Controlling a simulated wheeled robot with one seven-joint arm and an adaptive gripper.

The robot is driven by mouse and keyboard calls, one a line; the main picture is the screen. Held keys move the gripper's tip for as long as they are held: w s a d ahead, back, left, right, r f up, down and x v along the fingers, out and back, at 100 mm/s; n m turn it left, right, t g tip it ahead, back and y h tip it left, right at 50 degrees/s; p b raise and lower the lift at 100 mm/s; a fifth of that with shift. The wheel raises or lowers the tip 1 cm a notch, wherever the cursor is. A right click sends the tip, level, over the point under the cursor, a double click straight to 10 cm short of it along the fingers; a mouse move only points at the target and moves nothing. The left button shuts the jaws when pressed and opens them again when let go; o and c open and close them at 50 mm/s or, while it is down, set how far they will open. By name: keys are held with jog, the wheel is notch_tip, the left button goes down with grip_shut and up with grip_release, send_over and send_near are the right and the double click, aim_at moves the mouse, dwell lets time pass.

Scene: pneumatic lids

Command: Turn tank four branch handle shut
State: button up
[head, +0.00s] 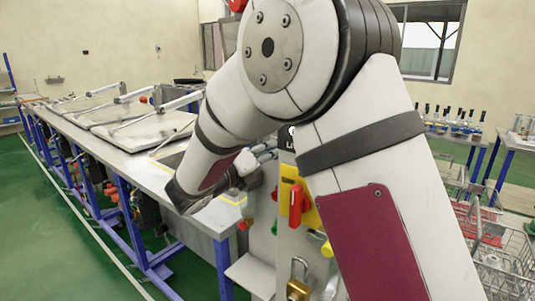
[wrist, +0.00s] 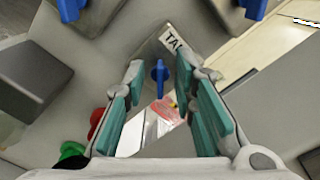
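In the wrist view, my gripper (wrist: 159,92) is open, its two teal-padded fingers spread well apart with nothing held. A small blue handle (wrist: 160,74) on a grey surface appears between the fingertips in the picture, apart from both pads. A white label (wrist: 174,41) reading "TA" shows just above it; the rest is cut off or hidden, so I cannot tell which tank it names. Two more blue handles show at the top, left (wrist: 70,9) and right (wrist: 255,8). In the head view, my arm hides the handles, and only part of my gripper (head: 262,158) shows.
A long bench (head: 150,170) with tilted lids (head: 150,130) runs off to the left. A grey panel beside my arm carries a red handle (head: 296,205) and a padlock (head: 298,289). Wire baskets (head: 505,265) stand at right. The green floor at left is clear.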

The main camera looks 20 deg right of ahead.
grip_shut()
jog(key=shift+s+d+m+b, duration=0.15)
jog(key=shift+m+b, duration=1.45)
jog(key=shift+m, duration=1.4)
jog(key=shift+s+m+b, duration=0.1)
jog(key=shift+m+b, duration=1.45)
jog(key=shift+m, duration=1.45)
jog(key=shift+s+d+m+b, duration=0.15)
jog(key=shift+m+b, duration=1.45)
jog(key=shift+m, duration=1.4)
